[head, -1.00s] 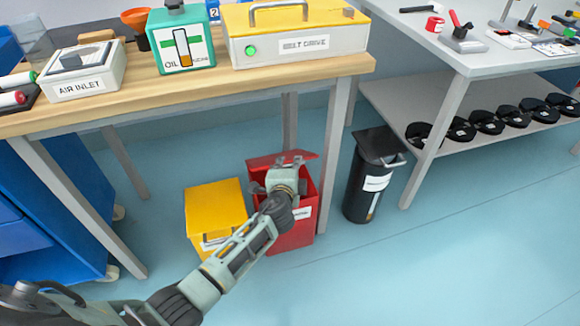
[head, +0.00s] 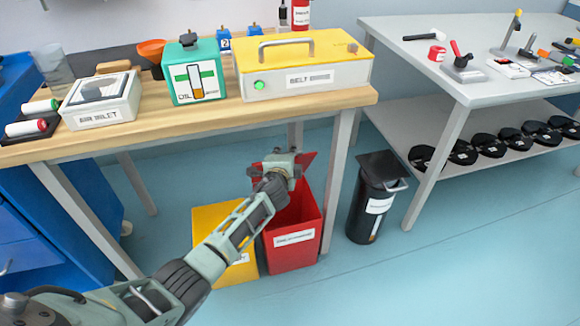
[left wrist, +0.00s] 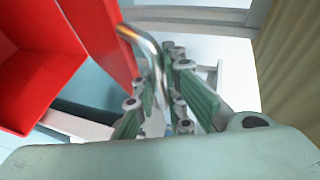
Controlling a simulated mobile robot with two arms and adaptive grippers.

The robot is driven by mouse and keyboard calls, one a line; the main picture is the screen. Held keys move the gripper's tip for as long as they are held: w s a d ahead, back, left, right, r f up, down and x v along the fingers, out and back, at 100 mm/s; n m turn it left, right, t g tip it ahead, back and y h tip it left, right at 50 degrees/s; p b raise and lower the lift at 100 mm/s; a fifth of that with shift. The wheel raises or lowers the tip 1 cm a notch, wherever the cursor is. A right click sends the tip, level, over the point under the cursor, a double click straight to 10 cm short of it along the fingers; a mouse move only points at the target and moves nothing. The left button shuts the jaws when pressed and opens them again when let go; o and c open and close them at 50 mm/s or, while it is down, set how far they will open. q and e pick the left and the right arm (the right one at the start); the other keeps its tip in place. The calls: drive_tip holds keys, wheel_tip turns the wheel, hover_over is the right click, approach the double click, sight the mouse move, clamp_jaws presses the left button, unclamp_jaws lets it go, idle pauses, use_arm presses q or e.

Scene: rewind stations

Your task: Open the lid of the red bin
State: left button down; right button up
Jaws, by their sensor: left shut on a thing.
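The red bin (head: 293,249) stands on the floor under the workbench, with a white label on its front. Its red lid (head: 308,163) is raised and tilted up at the back, and part of the dark inside shows. My left gripper (head: 281,158) is at the raised lid and hides much of it. In the left wrist view the gripper's fingers (left wrist: 172,70) are shut on the lid's curved metal handle (left wrist: 150,45). The red lid (left wrist: 98,35) and the open red bin (left wrist: 35,70) are at the left there. My right gripper does not show.
A yellow bin (head: 215,216) stands directly left of the red bin, partly behind my arm. A black bin (head: 370,205) stands to the right. The wooden workbench (head: 210,118) overhangs the bins, with a leg (head: 338,170) close by. Floor in front is clear.

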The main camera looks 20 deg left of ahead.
use_arm(q)
drive_tip(key=w+a+r, duration=0.2)
drive_tip(key=w+a, duration=0.1)
drive_tip(key=w, duration=0.1)
drive_tip(key=w+a+r+g+p, duration=0.1)
drive_tip(key=w+a+r, duration=0.1)
drive_tip(key=w, duration=0.3)
drive_tip(key=shift+a+h, duration=0.3)
drive_tip(key=shift+a, duration=0.1)
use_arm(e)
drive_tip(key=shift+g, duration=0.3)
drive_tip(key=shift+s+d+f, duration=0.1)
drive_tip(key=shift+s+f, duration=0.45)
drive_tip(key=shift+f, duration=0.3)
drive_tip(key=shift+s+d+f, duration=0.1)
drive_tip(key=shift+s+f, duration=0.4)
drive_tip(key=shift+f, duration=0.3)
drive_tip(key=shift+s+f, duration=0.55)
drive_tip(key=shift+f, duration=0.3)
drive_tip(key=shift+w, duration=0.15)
use_arm(q)
drive_tip(key=c, duration=1.8)
unclamp_jaws()
drive_tip(key=shift+s, duration=0.1)
drive_tip(key=shift+f, duration=0.15)
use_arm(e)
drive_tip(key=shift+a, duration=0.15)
use_arm(q)
drive_tip(key=shift+s, duration=0.1)
